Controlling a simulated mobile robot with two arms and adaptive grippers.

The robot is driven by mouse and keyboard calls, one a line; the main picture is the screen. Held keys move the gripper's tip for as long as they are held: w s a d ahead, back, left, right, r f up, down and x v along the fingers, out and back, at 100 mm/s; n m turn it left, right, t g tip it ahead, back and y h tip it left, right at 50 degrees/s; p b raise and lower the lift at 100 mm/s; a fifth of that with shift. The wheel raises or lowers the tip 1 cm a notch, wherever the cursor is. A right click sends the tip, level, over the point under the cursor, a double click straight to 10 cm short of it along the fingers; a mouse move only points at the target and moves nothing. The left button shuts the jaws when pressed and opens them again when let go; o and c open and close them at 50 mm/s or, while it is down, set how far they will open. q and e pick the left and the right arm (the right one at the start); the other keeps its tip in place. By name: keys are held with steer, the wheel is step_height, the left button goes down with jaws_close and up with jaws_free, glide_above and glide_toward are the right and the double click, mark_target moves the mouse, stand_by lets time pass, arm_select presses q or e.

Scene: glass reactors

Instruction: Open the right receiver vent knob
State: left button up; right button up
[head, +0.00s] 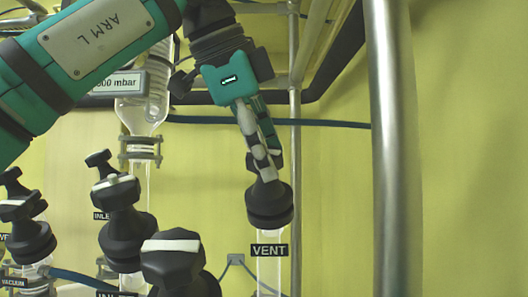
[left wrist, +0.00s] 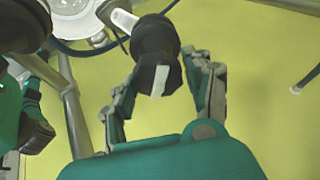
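The vent knob (head: 268,197) is a black knob on a glass tube, just above a VENT label (head: 269,250), at the centre right of the head view. My left gripper (head: 262,152) comes down from above, its fingers at the knob's upper grip. In the left wrist view the black knob (left wrist: 151,42) has a white stripe on its grip and lies between the two fingers (left wrist: 166,74). A gap shows between the right finger and the grip; the left finger is close to it, and contact there cannot be told.
Several other black knobs (head: 122,215) stand to the left and in front, one close by with a white-striped top (head: 172,262). A thick metal post (head: 392,150) rises on the right. A glass vessel (head: 145,105) and a pressure display (head: 117,84) are behind my left arm.

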arm_select(q)
steer(key=o, duration=0.3)
steer(key=shift+s+a+r, duration=0.1)
steer(key=shift+s+r, duration=0.05)
steer(key=shift+r, duration=0.05)
steer(key=s+a+r, duration=0.2)
steer(key=s+a, duration=0.6)
steer(key=s, duration=0.2)
steer(key=shift+s, duration=0.35)
